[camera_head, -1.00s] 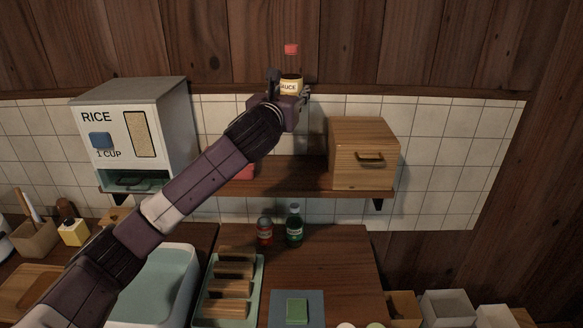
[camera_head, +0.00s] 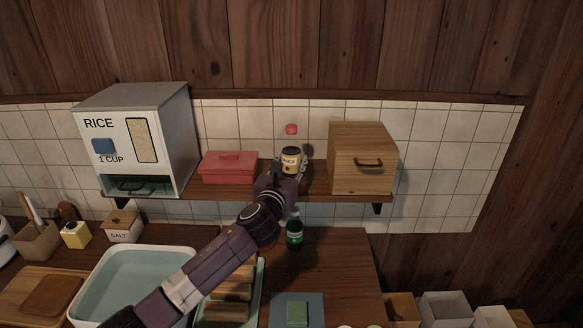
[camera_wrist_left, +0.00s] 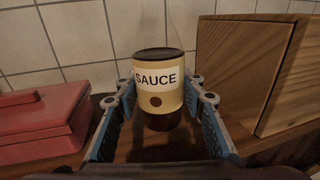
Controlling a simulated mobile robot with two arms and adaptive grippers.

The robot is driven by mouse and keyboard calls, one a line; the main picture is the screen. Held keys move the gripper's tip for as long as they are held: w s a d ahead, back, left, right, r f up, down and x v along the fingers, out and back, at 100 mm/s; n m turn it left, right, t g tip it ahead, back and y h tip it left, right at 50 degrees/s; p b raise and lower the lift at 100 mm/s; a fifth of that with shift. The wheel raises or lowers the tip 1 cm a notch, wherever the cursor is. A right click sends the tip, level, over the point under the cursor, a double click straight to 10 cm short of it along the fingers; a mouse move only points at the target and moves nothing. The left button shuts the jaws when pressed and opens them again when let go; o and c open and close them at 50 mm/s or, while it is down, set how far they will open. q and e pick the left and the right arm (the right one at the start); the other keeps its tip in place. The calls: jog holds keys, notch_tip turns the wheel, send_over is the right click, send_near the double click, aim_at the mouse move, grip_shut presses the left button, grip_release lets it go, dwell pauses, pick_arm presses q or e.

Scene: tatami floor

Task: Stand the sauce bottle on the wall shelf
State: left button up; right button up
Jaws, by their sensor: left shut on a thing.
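The sauce bottle (camera_head: 291,159), with a cream label and dark bottom, is upright above the wall shelf (camera_head: 233,190), between a red box and a wooden box. Its red cap (camera_head: 291,129) shows above the body in the head view. My left gripper (camera_head: 289,170) is shut on the bottle, reaching up from the lower left. In the left wrist view the bottle (camera_wrist_left: 158,95) is between the two fingers, its SAUCE label facing the camera. Whether its base touches the shelf cannot be told. My right gripper is out of view.
The red box (camera_head: 228,168) is left of the bottle; the wooden box (camera_head: 362,158) is close on the right. A rice dispenser (camera_head: 172,115) stands at the shelf's left end. A green bottle (camera_head: 294,235) stands on the counter below.

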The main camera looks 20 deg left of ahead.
pick_arm(q)
jog(key=shift+f, duration=0.7)
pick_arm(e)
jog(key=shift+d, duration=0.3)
pick_arm(q)
jog(key=o, duration=1)
jog(key=shift+f, duration=0.2)
jog(key=o, duration=0.4)
jog(key=shift+o, duration=0.2)
jog(key=shift+r, duration=0.15)
jog(key=s+b, duration=0.2)
jog(key=s, duration=1)
jog(key=shift+d, duration=0.3)
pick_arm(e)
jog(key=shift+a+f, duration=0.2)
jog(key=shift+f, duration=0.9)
